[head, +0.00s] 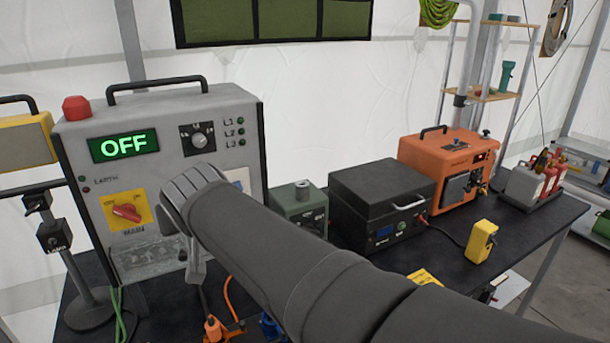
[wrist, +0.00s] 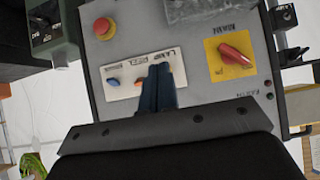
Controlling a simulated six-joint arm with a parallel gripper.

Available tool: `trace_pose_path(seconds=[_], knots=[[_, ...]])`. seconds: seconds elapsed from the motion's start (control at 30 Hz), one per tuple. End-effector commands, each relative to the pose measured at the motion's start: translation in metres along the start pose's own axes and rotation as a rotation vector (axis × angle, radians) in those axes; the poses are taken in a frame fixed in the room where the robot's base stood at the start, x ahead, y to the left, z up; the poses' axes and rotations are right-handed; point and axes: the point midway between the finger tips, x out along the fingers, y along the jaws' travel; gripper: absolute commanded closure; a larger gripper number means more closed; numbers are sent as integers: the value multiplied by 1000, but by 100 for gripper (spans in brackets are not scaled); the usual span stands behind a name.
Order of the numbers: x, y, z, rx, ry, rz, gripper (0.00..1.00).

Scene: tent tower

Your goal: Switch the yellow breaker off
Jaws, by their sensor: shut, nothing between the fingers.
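The grey control panel (head: 165,105) stands on the table at the left, with a green display reading OFF (head: 124,146). In the wrist view its lower face appears upside down, with a white switch plate (wrist: 120,68) bearing a blue switch (wrist: 113,82) and an orange switch (wrist: 141,83). My gripper (wrist: 159,72) is shut and empty, its fingertips over the right part of this plate. Whatever lies behind the fingers is hidden, and I cannot make out a yellow breaker. I cannot tell whether the fingers touch the plate.
A red rotary knob on a yellow MAIN plate (head: 127,212) and a red push button (wrist: 104,28) are on the panel near my gripper. A green box (head: 298,208), a black case (head: 382,198) and an orange unit (head: 448,165) stand to the right on the table.

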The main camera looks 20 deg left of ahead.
Motion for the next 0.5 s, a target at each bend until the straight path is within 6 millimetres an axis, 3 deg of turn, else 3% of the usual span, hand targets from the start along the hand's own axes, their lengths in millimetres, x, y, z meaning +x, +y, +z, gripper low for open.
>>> trace_pose_path(seconds=[0.2, 0.5], knots=[[-11, 0, 13, 0, 1, 0, 100], [-13, 0, 15, 0, 0, 0, 100]])
